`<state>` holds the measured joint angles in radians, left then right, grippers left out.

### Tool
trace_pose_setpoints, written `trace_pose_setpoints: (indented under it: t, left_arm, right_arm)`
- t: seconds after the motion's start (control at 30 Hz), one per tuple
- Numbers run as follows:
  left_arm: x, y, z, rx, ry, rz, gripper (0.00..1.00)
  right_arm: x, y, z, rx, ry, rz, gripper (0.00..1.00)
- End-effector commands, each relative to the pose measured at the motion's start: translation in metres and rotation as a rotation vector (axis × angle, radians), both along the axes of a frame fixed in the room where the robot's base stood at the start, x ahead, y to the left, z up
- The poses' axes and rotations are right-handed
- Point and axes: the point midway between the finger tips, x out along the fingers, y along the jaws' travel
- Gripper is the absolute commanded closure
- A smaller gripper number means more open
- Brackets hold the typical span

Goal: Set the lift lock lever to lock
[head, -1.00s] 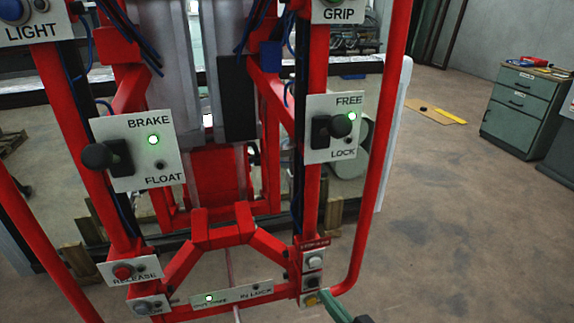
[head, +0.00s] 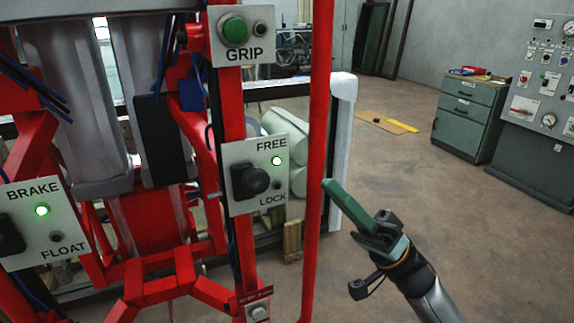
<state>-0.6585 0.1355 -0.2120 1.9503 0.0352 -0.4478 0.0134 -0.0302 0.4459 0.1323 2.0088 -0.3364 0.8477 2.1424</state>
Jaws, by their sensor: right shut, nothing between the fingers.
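The lift lock lever (head: 256,180) is a black knob on a black base. It sits on a white plate (head: 236,154) marked FREE at the top and LOCK at the bottom, on the red frame. The green lamp (head: 276,160) beside FREE is lit, and the lamp (head: 277,186) beside LOCK is dark. My right gripper (head: 328,184) has green fingers that are shut and empty. It shows to the right of the plate, near the red vertical bar in the picture, apart from the lever. My left gripper is out of view.
A red vertical bar (head: 317,120) runs between the plate and my right gripper in the picture. A BRAKE/FLOAT plate (head: 40,222) is at left and a green GRIP button (head: 234,30) above. A green cabinet (head: 468,115) and control panel (head: 548,85) stand behind on open floor.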

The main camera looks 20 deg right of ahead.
Motion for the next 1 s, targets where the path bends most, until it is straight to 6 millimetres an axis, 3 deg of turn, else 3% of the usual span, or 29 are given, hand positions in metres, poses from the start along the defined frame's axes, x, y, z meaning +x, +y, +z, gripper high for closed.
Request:
trace_pose_setpoints:
  t: [0.47,0.93,1.0]
  left_arm:
    - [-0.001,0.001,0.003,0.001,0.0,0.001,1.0]
    - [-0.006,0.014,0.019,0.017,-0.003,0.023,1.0]
    - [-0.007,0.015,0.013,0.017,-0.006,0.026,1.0]
  right_arm:
    - [0.003,0.006,0.01,0.001,-0.003,0.002,1.0]
    - [0.036,0.061,0.081,0.003,-0.005,0.001,1.0]
    - [0.03,0.067,0.062,0.006,0.005,0.003,1.0]
